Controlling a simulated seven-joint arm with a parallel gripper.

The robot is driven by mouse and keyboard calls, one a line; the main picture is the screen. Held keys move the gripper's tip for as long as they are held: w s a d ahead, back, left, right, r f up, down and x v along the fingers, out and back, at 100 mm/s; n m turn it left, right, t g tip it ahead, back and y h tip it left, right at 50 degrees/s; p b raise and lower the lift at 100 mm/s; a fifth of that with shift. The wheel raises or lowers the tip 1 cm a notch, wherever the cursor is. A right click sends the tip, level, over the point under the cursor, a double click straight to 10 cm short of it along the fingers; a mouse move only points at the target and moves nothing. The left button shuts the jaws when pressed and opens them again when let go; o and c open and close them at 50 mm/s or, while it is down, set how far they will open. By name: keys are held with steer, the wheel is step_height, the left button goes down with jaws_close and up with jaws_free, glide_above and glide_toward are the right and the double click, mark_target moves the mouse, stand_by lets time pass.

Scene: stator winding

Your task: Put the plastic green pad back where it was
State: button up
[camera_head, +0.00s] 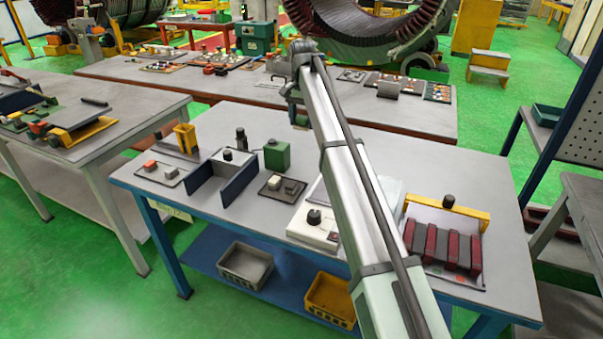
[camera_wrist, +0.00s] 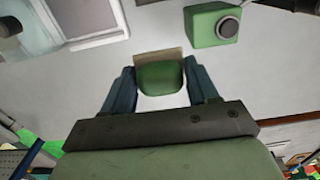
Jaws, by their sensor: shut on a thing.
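My gripper (camera_wrist: 161,74) is shut on the green pad (camera_wrist: 161,80), which sits between its two blue-grey fingers in the wrist view. A tan edge shows just beyond the pad, and I cannot tell whether it belongs to it. In the head view my gripper (camera_head: 299,112) hangs near the back edge of the grey worktable (camera_head: 225,120); the pad is too small to make out there. The pad's original place cannot be told from these frames.
A green box with a dark round top (camera_head: 277,155) stands on the table, also in the wrist view (camera_wrist: 207,27). Blue upright plates (camera_head: 203,181), a small tray (camera_head: 283,186), a white device (camera_head: 313,225) and a rack of dark red blocks (camera_head: 440,247) stand nearby.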

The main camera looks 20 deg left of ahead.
mark_target(301, 173)
step_height(301, 173, down, 18)
steer(key=shift+a+r, duration=0.1)
steer(key=shift+a, duration=0.05)
stand_by(0.6)
steer(key=o, duration=0.7)
steer(key=shift+f, duration=0.2)
steer(key=shift+o, duration=0.2)
step_height(301, 173, up, 12)
steer(key=shift+r, duration=0.15)
